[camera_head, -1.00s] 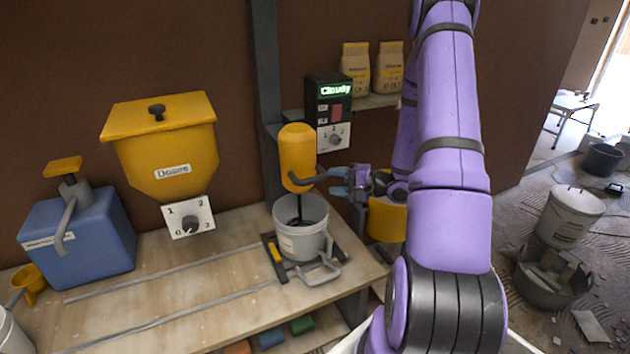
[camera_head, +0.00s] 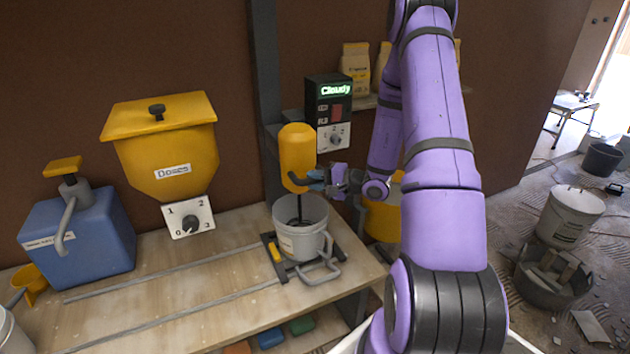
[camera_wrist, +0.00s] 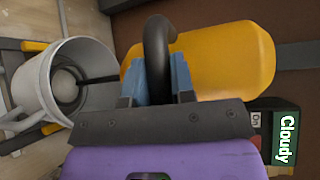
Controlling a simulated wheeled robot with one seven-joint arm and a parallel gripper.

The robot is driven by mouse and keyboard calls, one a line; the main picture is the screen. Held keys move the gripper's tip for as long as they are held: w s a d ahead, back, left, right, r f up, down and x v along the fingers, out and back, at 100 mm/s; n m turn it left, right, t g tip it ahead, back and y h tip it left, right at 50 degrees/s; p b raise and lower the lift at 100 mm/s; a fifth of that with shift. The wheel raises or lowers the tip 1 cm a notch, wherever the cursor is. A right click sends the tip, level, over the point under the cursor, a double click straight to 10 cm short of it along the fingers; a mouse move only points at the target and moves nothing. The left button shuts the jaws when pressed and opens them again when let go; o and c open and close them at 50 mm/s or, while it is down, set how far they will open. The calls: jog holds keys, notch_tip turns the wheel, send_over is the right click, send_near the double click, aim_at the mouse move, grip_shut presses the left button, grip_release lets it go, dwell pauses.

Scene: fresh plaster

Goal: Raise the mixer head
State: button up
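The mixer head (camera_head: 297,152) is a yellow rounded body on the grey post, with a dark stirring shaft reaching down into a grey bucket (camera_head: 291,243). A black curved handle (camera_wrist: 158,45) sticks out from the head's side. My gripper (camera_head: 314,180) is at this handle, right of the head. In the wrist view its blue fingers (camera_wrist: 159,78) lie on either side of the handle, close against it; whether they press on it is unclear. The head (camera_wrist: 235,60) lies right of the handle there, and the bucket (camera_wrist: 38,75) at left.
A control box (camera_head: 329,110) reading "Cloudy" stands just behind the head. A yellow doser (camera_head: 165,145) and blue canister (camera_head: 85,235) stand left. Paper bags (camera_head: 355,68) sit on a shelf, partly behind my arm. The workbench (camera_head: 160,300) is mostly clear in front.

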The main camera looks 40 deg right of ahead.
jog(key=shift+r, duration=0.1)
grip_shut()
notch_tip(320, 180, up, 19)
jog(key=shift+w, duration=0.1)
dwell(0.3)
jog(key=o, duration=0.9)
grip_release()
jog(key=shift+c, duration=0.2)
jog(key=v, duration=1.1)
